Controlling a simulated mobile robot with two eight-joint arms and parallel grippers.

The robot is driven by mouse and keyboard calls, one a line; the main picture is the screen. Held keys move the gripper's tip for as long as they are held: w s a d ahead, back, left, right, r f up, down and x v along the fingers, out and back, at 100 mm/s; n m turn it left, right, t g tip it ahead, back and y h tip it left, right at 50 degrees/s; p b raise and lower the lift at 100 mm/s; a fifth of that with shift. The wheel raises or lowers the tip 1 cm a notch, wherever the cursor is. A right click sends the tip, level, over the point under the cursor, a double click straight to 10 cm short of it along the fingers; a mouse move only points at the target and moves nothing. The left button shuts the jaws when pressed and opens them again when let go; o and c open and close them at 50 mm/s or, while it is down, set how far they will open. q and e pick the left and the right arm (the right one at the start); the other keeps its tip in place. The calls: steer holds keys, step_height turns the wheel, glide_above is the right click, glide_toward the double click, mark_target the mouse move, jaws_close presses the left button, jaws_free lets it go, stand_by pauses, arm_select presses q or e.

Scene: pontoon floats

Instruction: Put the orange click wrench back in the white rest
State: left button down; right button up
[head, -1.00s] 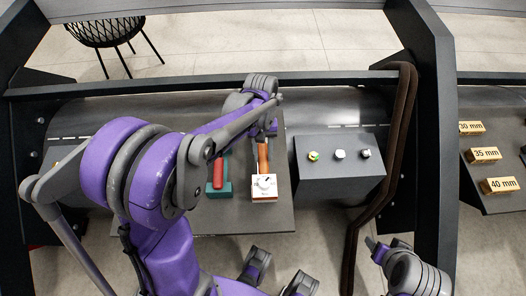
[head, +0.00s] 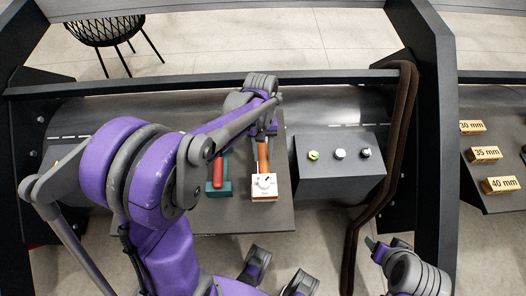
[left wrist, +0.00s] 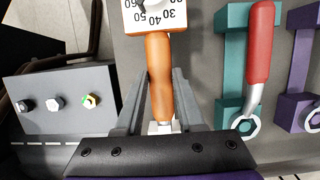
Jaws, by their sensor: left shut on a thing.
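The numbered white block (left wrist: 155,16) also shows at the top of the left wrist view.
A red-handled wrench (left wrist: 260,45) lies in a teal rest (left wrist: 230,65) beside the orange one, with a purple rest (left wrist: 298,65) beyond. A grey box (head: 340,172) with several bolts stands to the right. Gold blocks (head: 486,154) are farther right, past a dark frame post (head: 435,150).

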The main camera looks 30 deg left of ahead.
arm_select(q)
steer(key=shift+f+b, duration=0.5)
steer(key=shift+f, duration=0.2)
steer(key=shift+c, duration=2.2)
jaws_free()
steer(key=p+v, duration=0.1)
steer(key=v, duration=1)
steer(key=s+d+r+m+t+y+p, duration=0.1)
steer(key=s+d+m+t+p, duration=0.1)
steer(key=s, duration=0.4)
steer(key=s+d+r+m+t+p, duration=0.1)
steer(key=s+d+m+t+p, duration=0.2)
steer(key=s+t, duration=0.3)
steer(key=shift+s+r+m+y+p, duration=0.2)
steer(key=shift+r+m+y+p, duration=0.15)
steer(key=shift+m+p, duration=0.3)
